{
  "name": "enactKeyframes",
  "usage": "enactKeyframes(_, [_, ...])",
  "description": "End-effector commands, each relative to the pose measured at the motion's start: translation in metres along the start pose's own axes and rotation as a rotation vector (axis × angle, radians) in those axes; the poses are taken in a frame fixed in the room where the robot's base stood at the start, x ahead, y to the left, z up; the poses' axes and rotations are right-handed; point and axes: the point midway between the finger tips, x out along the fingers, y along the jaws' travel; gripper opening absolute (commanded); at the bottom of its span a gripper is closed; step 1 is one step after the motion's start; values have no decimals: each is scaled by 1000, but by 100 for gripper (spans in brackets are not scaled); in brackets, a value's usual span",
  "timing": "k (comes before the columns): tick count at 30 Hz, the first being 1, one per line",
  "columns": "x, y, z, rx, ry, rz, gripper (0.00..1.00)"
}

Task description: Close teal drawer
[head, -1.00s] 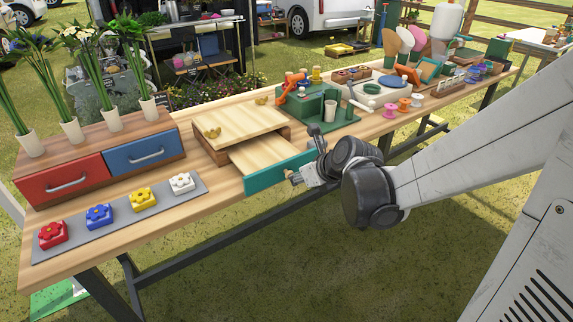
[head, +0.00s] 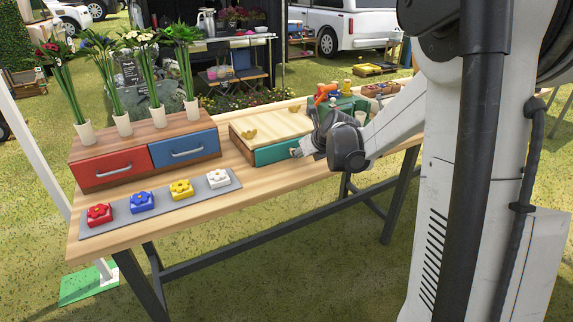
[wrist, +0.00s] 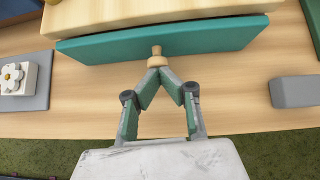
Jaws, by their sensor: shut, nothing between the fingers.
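The teal drawer (head: 275,152) is at the front of a light wooden box (head: 268,124) on the table. Its teal front sits close against the box; I cannot tell whether a small gap is left. In the wrist view the teal front (wrist: 200,38) runs across the top, under the box's pale wood, with a round wooden knob (wrist: 156,60) in its middle. My gripper (wrist: 158,72) is shut and empty, its fingertips meeting at the knob, touching it or nearly so. In the head view my gripper (head: 298,152) is at the drawer's right part, partly hiding it.
A cabinet with a red drawer (head: 115,168) and a blue drawer (head: 184,149) stands left of the box. A grey strip (head: 160,208) with colored flower blocks lies in front of it. A green tool holder (head: 345,106) stands to the right. Bare table lies before the drawer.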

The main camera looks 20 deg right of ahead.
Motion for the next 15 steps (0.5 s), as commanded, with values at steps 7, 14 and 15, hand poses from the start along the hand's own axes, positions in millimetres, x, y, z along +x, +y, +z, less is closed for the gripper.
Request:
enactKeyframes(7, [3,-9,4,10,-5,-10,0])
enactKeyframes(14, [3,-10,6,11,-7,-10,0])
enactKeyframes(15, [2,-9,6,11,-7,-10,0])
